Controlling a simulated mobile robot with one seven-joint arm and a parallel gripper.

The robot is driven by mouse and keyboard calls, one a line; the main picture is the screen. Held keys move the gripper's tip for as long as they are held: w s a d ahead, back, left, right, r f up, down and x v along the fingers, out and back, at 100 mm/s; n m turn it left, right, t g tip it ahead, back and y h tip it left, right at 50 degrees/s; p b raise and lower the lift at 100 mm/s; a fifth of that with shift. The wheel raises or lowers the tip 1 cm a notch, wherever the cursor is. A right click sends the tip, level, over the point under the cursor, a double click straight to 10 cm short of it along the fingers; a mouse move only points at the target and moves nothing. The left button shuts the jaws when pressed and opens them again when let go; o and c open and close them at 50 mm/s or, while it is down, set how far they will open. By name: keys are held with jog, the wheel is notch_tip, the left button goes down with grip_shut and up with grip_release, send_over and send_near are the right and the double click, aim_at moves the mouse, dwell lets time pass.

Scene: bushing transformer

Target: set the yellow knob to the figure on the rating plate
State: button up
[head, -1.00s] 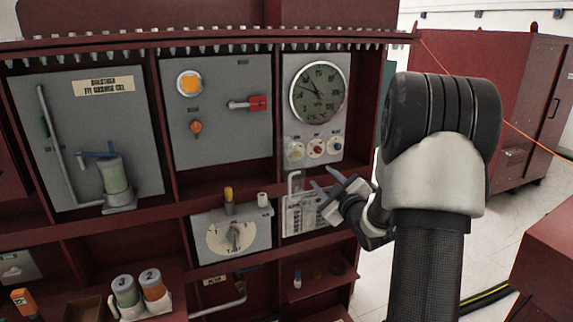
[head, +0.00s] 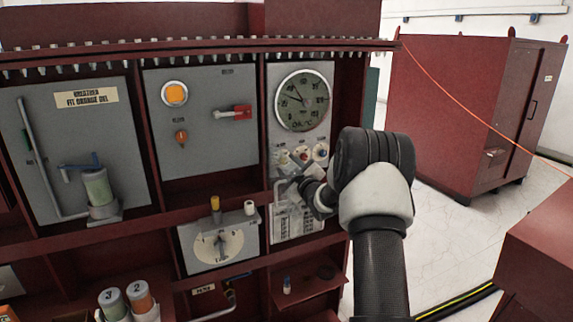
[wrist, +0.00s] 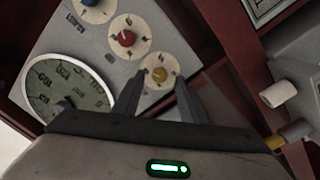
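The yellow knob (wrist: 160,74) sits on a round pale dial in the wrist view, in a row with a red knob (wrist: 123,39) and a blue knob (wrist: 90,3). My gripper (wrist: 156,84) is open, its two fingers pointing at the yellow knob's dial, one on each side in the picture. I cannot tell whether they touch the panel. In the head view my gripper (head: 288,170) is at the left end of the knob row and mostly covers the yellow knob. The rating plate (head: 298,227) is below, its top partly hidden by my gripper; its figures are too small to read.
A large round gauge (head: 302,100) sits above the knobs. Left are a red-handled switch (head: 233,113) and a lower box with a tap dial (head: 219,246). A white post (wrist: 279,94) stands right of my fingers in the wrist view. A dark red cabinet (head: 475,110) stands at right.

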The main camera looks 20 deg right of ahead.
jog(key=shift+w, duration=0.75)
grip_shut()
jog(key=shift+f+b, duration=0.15)
jog(key=shift+b, duration=0.4)
